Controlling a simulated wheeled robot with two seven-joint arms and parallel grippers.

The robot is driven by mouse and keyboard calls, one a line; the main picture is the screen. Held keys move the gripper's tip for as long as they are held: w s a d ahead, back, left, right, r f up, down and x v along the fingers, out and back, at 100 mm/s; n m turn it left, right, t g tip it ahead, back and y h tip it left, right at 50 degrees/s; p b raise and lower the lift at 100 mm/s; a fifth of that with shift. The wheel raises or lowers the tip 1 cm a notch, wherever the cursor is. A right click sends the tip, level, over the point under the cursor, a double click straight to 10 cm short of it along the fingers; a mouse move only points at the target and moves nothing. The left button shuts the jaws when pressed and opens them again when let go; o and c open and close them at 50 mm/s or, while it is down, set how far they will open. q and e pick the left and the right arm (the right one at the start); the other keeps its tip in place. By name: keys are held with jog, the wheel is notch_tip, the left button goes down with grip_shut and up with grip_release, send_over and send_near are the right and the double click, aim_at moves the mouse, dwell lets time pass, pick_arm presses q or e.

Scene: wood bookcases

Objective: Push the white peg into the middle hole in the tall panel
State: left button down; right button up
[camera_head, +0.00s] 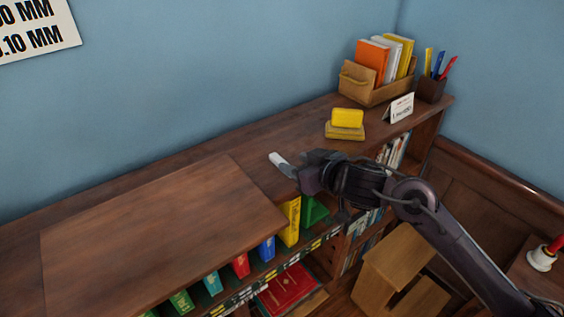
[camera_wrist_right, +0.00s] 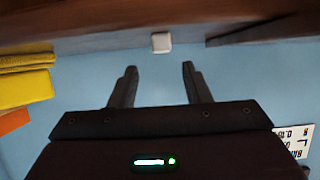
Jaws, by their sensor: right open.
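A white peg (camera_head: 281,162) shows at the top of the bookcase, just left of my right gripper (camera_head: 300,172) in the head view. In the right wrist view, a small white block (camera_wrist_right: 161,42), apparently this peg, lies beyond the fingertips against the dark wood. My right gripper (camera_wrist_right: 159,68) is open there, its two fingers apart with nothing between them. The white block lines up roughly with the gap. I cannot make out the tall panel or its middle hole in either view. My left gripper is not in view.
A raised wooden board (camera_head: 150,235) covers the left of the bookcase top. A yellow block on a tan base (camera_head: 345,132), a small sign (camera_head: 402,107), a wooden book box (camera_head: 365,88) and a pen cup (camera_head: 431,90) stand at the right. Colored books (camera_head: 240,265) fill the shelf below.

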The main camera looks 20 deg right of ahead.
jog(key=shift+w+a+f+p, duration=0.15)
jog(key=shift+w+a+f, duration=0.1)
jog(key=shift+w+f, duration=0.2)
jog(key=shift+w+a+f+p, duration=0.15)
jog(key=shift+w+a+f, duration=0.15)
jog(key=shift+w, duration=0.2)
jog(key=shift+x, duration=1.15)
jog(key=shift+f, duration=0.15)
jog(key=shift+s+d, duration=0.1)
jog(key=shift+s, duration=0.1)
jog(key=shift+c, duration=0.3)
jog(key=c, duration=0.7)
jog(key=shift+w, duration=0.1)
grip_shut()
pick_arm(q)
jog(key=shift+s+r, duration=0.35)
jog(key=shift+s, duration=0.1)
